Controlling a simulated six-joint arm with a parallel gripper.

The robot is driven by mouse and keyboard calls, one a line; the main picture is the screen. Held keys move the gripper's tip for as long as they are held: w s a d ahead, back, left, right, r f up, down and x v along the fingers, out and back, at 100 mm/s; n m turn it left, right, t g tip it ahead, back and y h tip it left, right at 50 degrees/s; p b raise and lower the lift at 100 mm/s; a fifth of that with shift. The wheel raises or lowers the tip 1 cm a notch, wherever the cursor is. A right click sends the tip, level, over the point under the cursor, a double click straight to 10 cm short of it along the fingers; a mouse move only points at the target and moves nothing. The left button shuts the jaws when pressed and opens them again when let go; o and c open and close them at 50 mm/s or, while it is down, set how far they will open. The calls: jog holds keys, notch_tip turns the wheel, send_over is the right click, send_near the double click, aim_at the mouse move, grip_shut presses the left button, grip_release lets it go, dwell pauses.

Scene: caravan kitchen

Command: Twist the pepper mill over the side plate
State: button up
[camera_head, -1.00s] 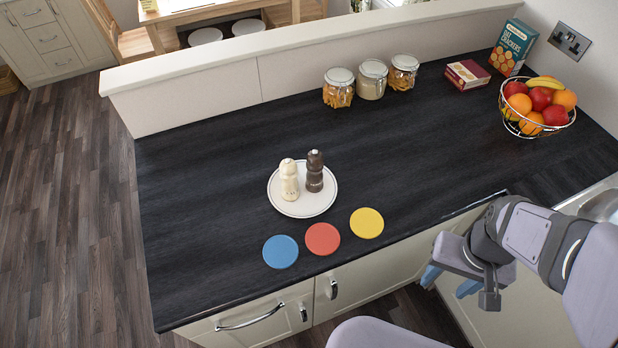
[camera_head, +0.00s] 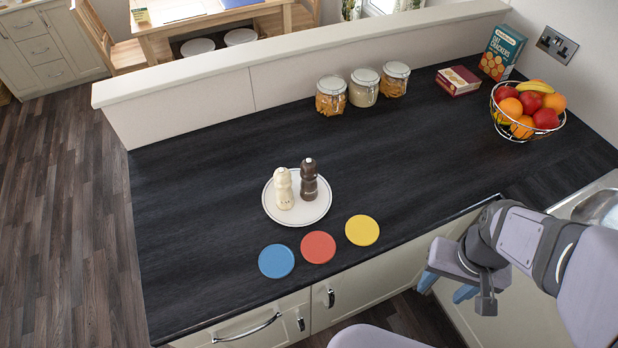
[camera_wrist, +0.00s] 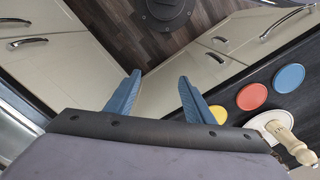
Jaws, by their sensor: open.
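A dark brown mill (camera_head: 309,181) and a cream mill (camera_head: 283,188) stand upright side by side on a white side plate (camera_head: 300,219) on the dark worktop. The dark one is on the right; I take it as the pepper mill. My gripper (camera_head: 446,288) hangs in front of the worktop's front edge, well to the right of the plate. In the wrist view its blue fingers (camera_wrist: 160,95) are apart with nothing between them.
Blue (camera_head: 276,261), red (camera_head: 318,247) and yellow (camera_head: 362,230) discs lie in front of the plate. Jars (camera_head: 363,88) stand along the back ledge. A cracker box (camera_head: 502,53), a small red box (camera_head: 458,81) and a fruit basket (camera_head: 528,110) are at the right. The worktop's left part is clear.

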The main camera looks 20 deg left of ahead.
notch_tip(320, 180, up, 6)
jog(key=n+t+y+p, duration=0.1)
jog(key=n+t+p, duration=0.1)
jog(key=n+p, duration=0.55)
send_over(309, 160)
jog(key=w+b, duration=0.1)
jog(key=b, duration=0.1)
jog(key=shift+a+r+n, duration=0.2)
jog(key=shift+a+n, duration=0.25)
jog(key=shift+n, duration=0.5)
jog(key=shift+s+d+r+g, duration=0.1)
jog(key=shift+s+d+g, duration=0.1)
jog(key=shift+g, duration=0.1)
jog(key=shift+s+d+n, duration=0.2)
jog(key=shift+s+n, duration=0.05)
jog(key=shift+n, duration=0.05)
jog(key=shift+f+b, duration=2.4)
jog(key=shift+f, duration=0.7)
